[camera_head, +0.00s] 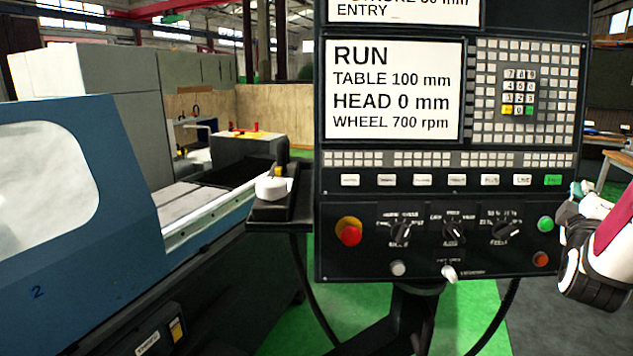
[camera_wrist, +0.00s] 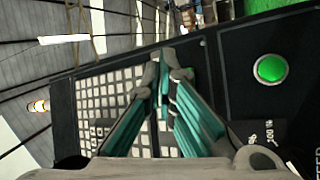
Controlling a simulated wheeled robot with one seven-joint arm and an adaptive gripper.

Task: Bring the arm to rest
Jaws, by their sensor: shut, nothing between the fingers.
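My gripper (camera_head: 577,190) is at the right edge of the control panel (camera_head: 327,225) in the head view, with part of my white and dark red arm beside it. In the wrist view my gripper (camera_wrist: 168,60) has its teal fingers closed together at the tips, with nothing between them. The panel's green button (camera_head: 545,224) is just left of my gripper in the head view. A green button (camera_wrist: 270,69) and a grid of pale keys (camera_wrist: 100,95) show in the wrist view. I cannot tell the exact gap between fingertips and panel.
The panel screen (camera_head: 392,90) reads RUN, table 100 mm, head 0 mm, wheel 700 rpm. A red knob (camera_head: 350,234) sits at lower left of the panel. The blue grinder (camera_head: 85,190) fills the left side. Green floor (camera_head: 450,322) shows below.

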